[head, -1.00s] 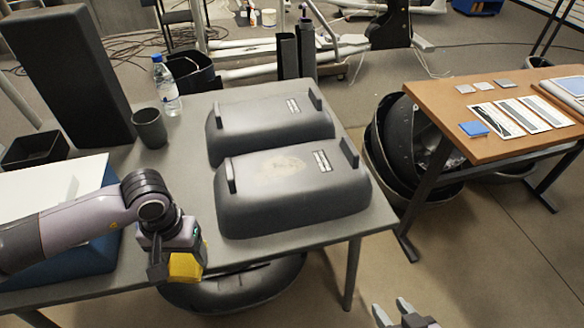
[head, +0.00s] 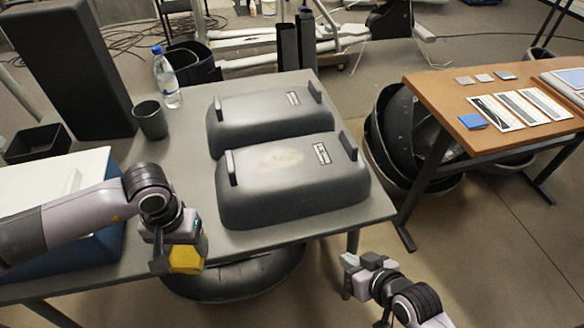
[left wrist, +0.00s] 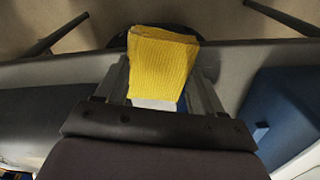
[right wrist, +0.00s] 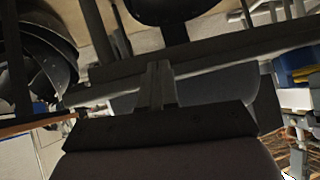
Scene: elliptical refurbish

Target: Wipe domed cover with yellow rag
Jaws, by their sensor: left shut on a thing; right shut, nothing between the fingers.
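Two grey domed covers lie side by side on the grey table. The near domed cover (head: 295,185) has a pale dusty smudge on top, a small label and an upright tab at each end. The far domed cover (head: 265,118) looks clean on top. My left gripper (head: 182,262) is shut on the yellow rag (head: 188,256), at the table's front edge, left of the near cover and apart from it. The rag also fills the jaws in the left wrist view (left wrist: 160,65). My right gripper (head: 348,262) is shut and empty, in front of the table's front right corner.
A water bottle (head: 166,80), a grey cup (head: 150,120), a black tray (head: 38,145) and a tall dark block (head: 65,65) stand at the left. A blue and white case (head: 95,250) lies under my left arm. A brown table (head: 440,100) with cards is at the right.

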